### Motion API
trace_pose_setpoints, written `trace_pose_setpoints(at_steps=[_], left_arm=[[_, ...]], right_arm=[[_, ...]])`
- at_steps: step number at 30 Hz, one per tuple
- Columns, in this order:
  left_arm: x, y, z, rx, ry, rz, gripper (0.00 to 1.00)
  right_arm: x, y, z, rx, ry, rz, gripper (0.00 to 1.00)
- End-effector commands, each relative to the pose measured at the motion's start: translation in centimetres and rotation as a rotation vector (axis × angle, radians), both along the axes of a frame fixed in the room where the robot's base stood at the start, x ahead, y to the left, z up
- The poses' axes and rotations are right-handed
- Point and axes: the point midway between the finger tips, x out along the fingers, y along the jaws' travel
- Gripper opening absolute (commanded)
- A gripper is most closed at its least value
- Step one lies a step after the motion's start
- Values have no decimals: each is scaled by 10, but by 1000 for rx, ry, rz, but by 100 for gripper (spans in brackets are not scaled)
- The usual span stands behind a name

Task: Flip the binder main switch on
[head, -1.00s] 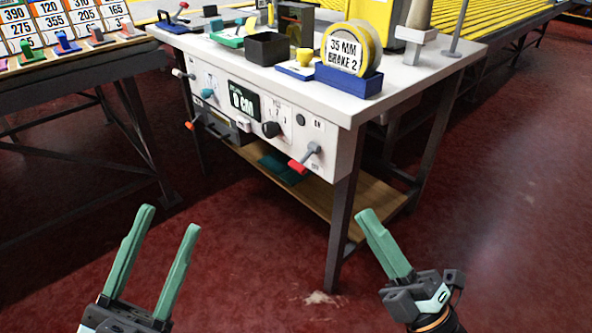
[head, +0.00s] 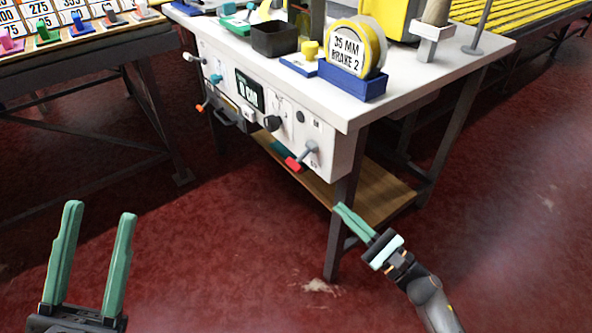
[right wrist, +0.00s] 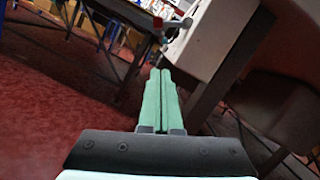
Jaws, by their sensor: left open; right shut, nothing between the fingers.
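The main switch is a grey lever with a red handle (head: 292,164) at the right end of the binder's front panel (head: 262,112). Its handle points down and to the left, and "ON" is printed above its pivot. The red handle also shows in the right wrist view (right wrist: 157,23), beyond the fingertips. My right gripper (head: 339,207) is shut and empty, below and to the right of the handle, apart from it and close to the table's front leg. It also shows in the right wrist view (right wrist: 161,72). My left gripper (head: 100,210) is open and empty over the floor.
The panel also carries a black knob (head: 272,123) and a small display (head: 249,93). A tape roll (head: 357,48) stands in a blue holder on the white tabletop (head: 405,80). The table's front leg (head: 338,235) is near my right gripper. The red floor in front is clear.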

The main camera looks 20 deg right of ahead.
Motion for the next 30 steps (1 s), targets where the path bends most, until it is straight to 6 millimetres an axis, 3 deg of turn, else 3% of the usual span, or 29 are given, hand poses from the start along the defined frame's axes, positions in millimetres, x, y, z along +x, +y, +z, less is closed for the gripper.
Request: trace_pose_setpoints(at_steps=[6,19,23,30], left_arm=[[0,1,3,-3,-1,0,50],[0,1,2,-4,-3,2,50],[0,1,1,-5,-3,3,50],[0,1,-2,-3,-3,5,50]], right_arm=[[2,-5,-9,-103,-29,-31,0],[8,-2,-7,-104,-32,-30,0],[23,5,-3,-103,-33,-29,0],[68,28,8,-103,-33,-29,0]])
